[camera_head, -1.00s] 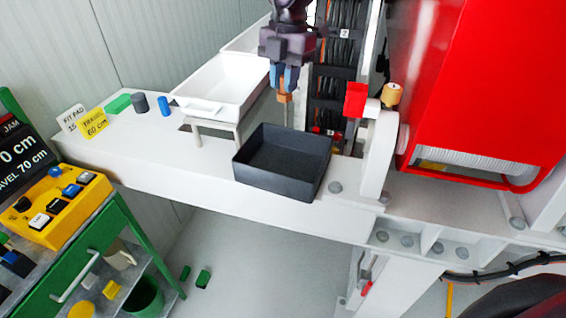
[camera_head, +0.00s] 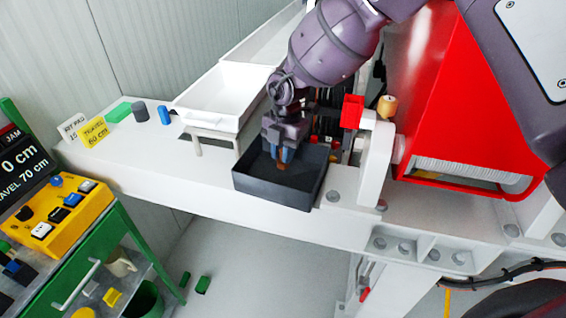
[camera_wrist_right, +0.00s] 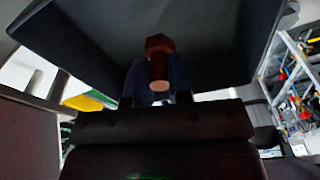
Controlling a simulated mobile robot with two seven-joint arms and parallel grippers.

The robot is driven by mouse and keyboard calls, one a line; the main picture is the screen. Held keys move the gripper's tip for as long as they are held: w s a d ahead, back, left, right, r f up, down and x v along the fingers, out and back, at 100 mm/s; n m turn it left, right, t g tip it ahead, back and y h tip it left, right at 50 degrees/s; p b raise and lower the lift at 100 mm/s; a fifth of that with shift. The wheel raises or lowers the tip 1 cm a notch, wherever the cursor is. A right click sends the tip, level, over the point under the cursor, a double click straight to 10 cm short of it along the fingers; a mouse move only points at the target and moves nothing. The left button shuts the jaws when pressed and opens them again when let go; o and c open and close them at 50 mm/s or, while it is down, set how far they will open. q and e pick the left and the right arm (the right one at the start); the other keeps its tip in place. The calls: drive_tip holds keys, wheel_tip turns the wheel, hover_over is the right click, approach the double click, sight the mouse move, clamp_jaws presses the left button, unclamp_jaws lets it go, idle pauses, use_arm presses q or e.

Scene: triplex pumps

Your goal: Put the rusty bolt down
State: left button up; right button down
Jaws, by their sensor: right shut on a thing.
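The rusty bolt (camera_wrist_right: 158,55) is brown with a hex head, and my right gripper (camera_wrist_right: 156,82) is shut on it in the right wrist view. In the head view my right gripper (camera_head: 281,152) reaches down into the black tray (camera_head: 258,190), with the brown bolt (camera_head: 282,166) at its fingertips inside the walls. Whether the bolt touches the tray floor I cannot tell. The tray also fills the upper part of the right wrist view (camera_wrist_right: 215,50). My left gripper is not in view.
The tray stands on a white beam (camera_head: 190,180). A white bin (camera_head: 208,100) on a small stand is behind it. A red guard (camera_head: 425,110) and a white bracket (camera_head: 378,165) stand to the right.

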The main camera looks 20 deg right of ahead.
wheel_tip(320, 180, down, 4)
drive_tip(key=shift+f, duration=0.1)
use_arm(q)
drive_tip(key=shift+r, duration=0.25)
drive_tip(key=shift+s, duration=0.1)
use_arm(e)
drive_tip(key=c, duration=1)
unclamp_jaws()
drive_tip(key=shift+c, duration=0.2)
drive_tip(key=shift+r+p, duration=0.2)
drive_tip(key=shift+p, duration=0.1)
use_arm(q)
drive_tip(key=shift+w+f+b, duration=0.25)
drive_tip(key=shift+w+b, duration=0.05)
drive_tip(key=shift+b, duration=0.5)
use_arm(e)
wheel_tip(320, 180, up, 12)
drive_tip(key=d, duration=0.1)
drive_tip(key=shift+w+f, duration=0.15)
drive_tip(key=shift+w, duration=0.3)
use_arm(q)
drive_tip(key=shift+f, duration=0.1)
